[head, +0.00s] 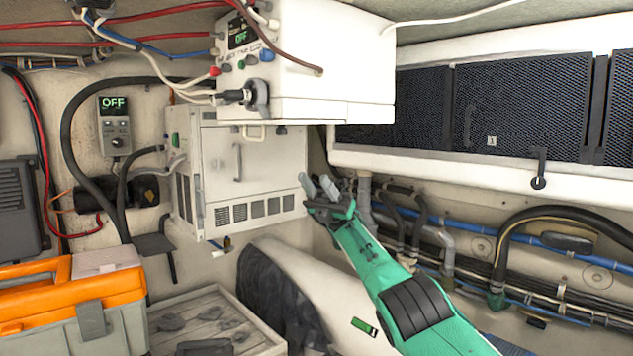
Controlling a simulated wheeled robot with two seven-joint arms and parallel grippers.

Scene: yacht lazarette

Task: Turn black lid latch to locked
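A black lid latch (540,168) is at the right, on the white ledge below the dark mesh panels. Its round pivot is at the bottom, on the ledge, and its arm points nearly straight up over the mesh panel's lower edge. My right gripper (318,186) is at the centre, well left of the latch, beside the right side of the white cabinet. Its two grey fingertips are apart with nothing seen between them. My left gripper is out of view.
The white box (330,75) overhangs above my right gripper. Pipes and hoses (520,225) run along the wall below the ledge (440,165). An orange and grey toolbox (60,305) and a wooden crate (268,345) stand at lower left. The space in front of the latch looks clear.

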